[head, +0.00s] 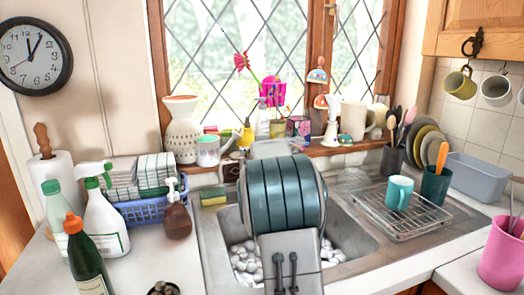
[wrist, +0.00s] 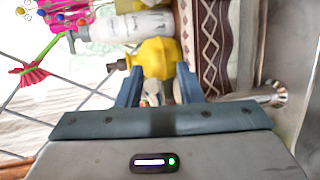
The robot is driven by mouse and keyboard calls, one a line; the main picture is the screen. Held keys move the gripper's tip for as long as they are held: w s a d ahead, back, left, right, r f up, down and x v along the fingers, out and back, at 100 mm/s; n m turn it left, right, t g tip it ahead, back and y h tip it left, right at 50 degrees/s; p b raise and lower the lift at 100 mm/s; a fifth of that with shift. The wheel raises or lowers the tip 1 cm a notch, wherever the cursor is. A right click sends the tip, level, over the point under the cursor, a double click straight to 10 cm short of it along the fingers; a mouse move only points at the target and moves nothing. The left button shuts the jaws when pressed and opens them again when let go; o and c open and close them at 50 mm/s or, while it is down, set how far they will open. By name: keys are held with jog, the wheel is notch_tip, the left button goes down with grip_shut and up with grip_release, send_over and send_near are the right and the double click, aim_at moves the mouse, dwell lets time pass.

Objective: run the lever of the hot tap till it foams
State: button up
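The sink (head: 355,240) is in the middle of the head view, with white rounded lumps (head: 331,252) in its basin; I cannot tell whether they are foam. My arm stands in front of the sink's back edge and hides most of the tap area. In the wrist view my gripper (wrist: 160,88) has its two blue-grey fingers apart. A small pale and brown shape shows between them, too unclear to name. A chrome fitting (wrist: 268,97), perhaps part of the tap, shows just right of the fingers. Which lever is the hot one cannot be seen.
A yellow bottle (wrist: 158,60) stands beyond my fingertips.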

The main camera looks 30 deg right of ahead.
jog(key=shift+a+r, duration=0.1)
jog(key=shift+a, duration=0.05)
jog(key=p+v, duration=0.1)
jog(key=v, duration=1.2)
jog(key=shift+s, duration=0.35)
jog(key=shift+r, duration=0.1)
